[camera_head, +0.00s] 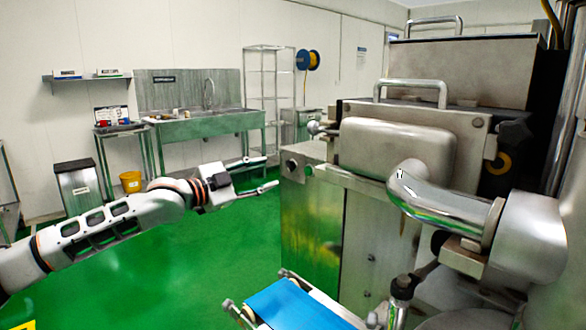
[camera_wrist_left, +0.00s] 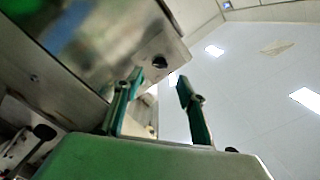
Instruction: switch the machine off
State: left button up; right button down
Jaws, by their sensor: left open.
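The encrusting machine (camera_head: 395,145) is a large steel unit filling the right side of the head view. Its lower cabinet (camera_head: 312,235) has a dark round knob (camera_head: 291,165) and a small green button (camera_head: 308,170) near its top left corner. My left gripper (camera_head: 270,173) is open and empty, with its fingers pointing right, just left of that corner. In the left wrist view, the open fingers (camera_wrist_left: 159,80) show near a steel face with a dark round knob (camera_wrist_left: 159,62). I cannot tell whether a finger touches it. My right gripper is out of view.
A blue conveyor belt (camera_head: 290,306) juts out at the bottom, below the machine's curved steel pipe (camera_head: 440,200). A sink bench (camera_head: 210,122), a wire rack (camera_head: 268,85) and a yellow bucket (camera_head: 131,181) stand at the back. The green floor (camera_head: 190,260) between is clear.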

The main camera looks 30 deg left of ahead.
aim_at(288, 166)
pick_arm(q)
jog(key=b+x, duration=0.1)
jog(key=x, duration=0.4)
jog(key=shift+w+d+f, duration=0.15)
jog(key=shift+w+d, duration=0.05)
jog(key=shift+w, duration=0.15)
jog(key=shift+w+d+r, duration=0.2)
jog(key=shift+w, duration=0.5)
jog(key=c, duration=1.1)
